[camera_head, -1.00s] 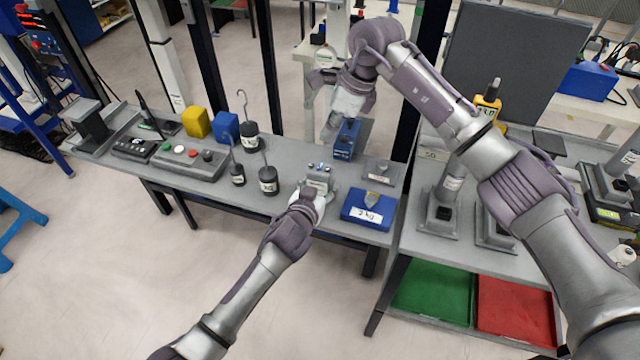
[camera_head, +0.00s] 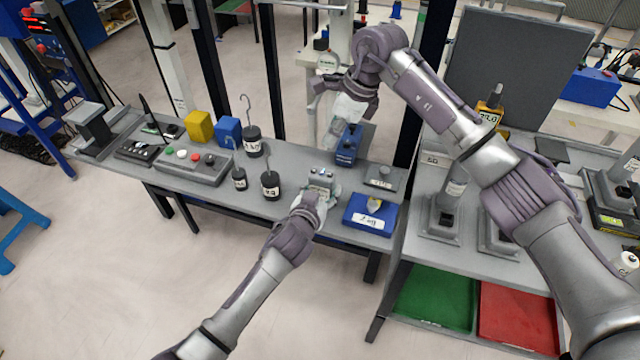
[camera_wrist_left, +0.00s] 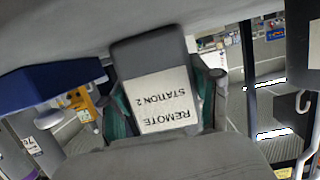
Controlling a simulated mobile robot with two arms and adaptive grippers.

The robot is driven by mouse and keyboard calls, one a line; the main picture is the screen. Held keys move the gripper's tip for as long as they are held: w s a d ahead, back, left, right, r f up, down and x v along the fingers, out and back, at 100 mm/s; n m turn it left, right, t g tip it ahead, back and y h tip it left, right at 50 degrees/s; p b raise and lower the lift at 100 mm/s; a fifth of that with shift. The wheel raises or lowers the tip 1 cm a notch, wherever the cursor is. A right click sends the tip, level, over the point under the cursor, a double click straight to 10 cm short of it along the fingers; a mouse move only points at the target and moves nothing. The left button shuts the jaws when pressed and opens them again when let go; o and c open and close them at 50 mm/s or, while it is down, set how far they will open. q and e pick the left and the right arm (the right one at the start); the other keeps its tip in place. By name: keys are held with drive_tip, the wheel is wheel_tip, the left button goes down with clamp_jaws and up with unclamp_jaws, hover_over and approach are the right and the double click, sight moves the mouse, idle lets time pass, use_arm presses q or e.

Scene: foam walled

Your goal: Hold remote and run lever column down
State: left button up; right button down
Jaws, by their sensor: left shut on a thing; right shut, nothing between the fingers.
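A grey remote lettered "REMOTE STATION 2" (camera_wrist_left: 162,95) is in my left gripper (camera_head: 316,197), which is shut on it. In the left wrist view the label appears upside down, with green finger pads on both sides. In the head view the remote (camera_head: 320,179) is over the front part of the grey bench, left of a blue block. My right gripper (camera_head: 337,119) is shut and empty, beside a blue upright box (camera_head: 348,146) and above the remote in the picture. Its fingertips are partly hard to make out. I cannot tell which upright is the lever column.
Black hooked weights (camera_head: 270,185), a grey button box (camera_head: 190,163) and yellow (camera_head: 199,126) and blue cubes (camera_head: 228,131) stand on the left of the bench. A labelled blue block (camera_head: 370,214) is at its right end. Dark posts (camera_head: 271,70) rise behind.

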sight(316, 173)
drive_tip(key=a+m+t+y, duration=0.1)
drive_tip(key=m, duration=0.4)
drive_tip(key=a+r+m+t+y, duration=0.1)
drive_tip(key=m+t, duration=0.1)
drive_tip(key=m, duration=0.3)
drive_tip(key=a+m+t, duration=0.1)
drive_tip(key=m+t, duration=0.1)
drive_tip(key=m, duration=0.3)
drive_tip(key=shift+w+a+r+y, duration=0.15)
drive_tip(key=shift+r+y, duration=0.25)
drive_tip(key=shift+f, duration=4.4)
drive_tip(key=shift+f, duration=0.4)
